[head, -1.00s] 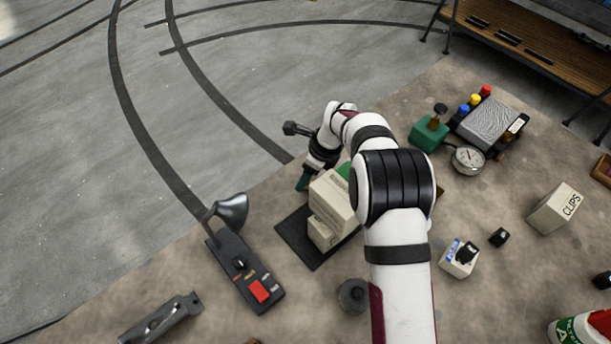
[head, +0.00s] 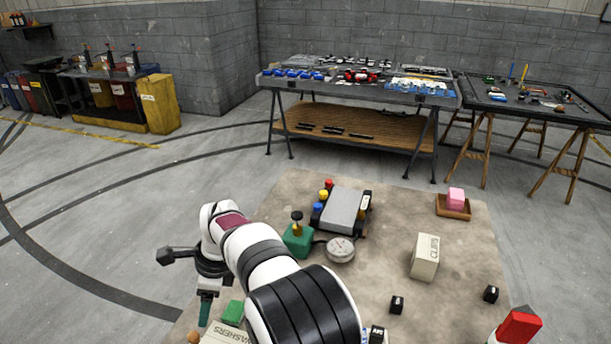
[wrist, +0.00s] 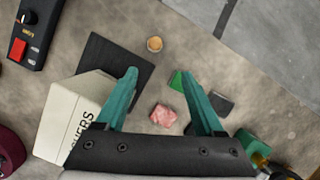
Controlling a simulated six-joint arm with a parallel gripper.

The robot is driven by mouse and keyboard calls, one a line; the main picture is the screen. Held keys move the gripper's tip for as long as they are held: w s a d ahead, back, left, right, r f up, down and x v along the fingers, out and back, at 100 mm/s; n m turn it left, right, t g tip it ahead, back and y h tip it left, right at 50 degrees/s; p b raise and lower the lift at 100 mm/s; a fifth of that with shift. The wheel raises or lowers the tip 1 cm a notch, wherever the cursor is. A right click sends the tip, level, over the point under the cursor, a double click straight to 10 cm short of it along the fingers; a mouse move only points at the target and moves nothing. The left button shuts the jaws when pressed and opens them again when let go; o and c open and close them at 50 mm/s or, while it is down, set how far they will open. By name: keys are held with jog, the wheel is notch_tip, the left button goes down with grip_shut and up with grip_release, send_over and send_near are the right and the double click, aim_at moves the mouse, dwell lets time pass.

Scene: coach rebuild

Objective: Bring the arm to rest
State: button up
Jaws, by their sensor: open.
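My gripper (wrist: 156,74) is open, with two teal fingers apart and nothing between the tips. In the head view my gripper (head: 205,310) points down above the mat, beside a green block (head: 232,312) and the cream WASHERS box (head: 225,337). In the wrist view the WASHERS box (wrist: 72,112) is left of the fingers, partly covered by the left one. A pink crumpled piece (wrist: 162,115) lies below, between the fingers. The green block (wrist: 176,82) is partly behind the right finger.
A dark pad (wrist: 98,58) and a small round tan piece (wrist: 154,44) lie close by. A black control box (wrist: 35,30) is at upper left. In the head view a gauge (head: 341,249), green device (head: 298,240) and CLIPS box (head: 425,257) stand right of my arm.

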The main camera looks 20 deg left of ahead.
jog(key=d+r+n, duration=0.2)
jog(key=d+r, duration=0.3)
jog(key=d, duration=0.6)
jog(key=d+r+n, duration=0.1)
jog(key=d+r, duration=0.4)
jog(key=d, duration=0.5)
jog(key=s+d+f+n+h, duration=0.1)
jog(key=s+d+n, duration=0.3)
jog(key=s+d, duration=1.2)
jog(key=shift+s+d+t, duration=0.35)
jog(key=shift+d+t, duration=0.05)
jog(key=shift+d, duration=0.35)
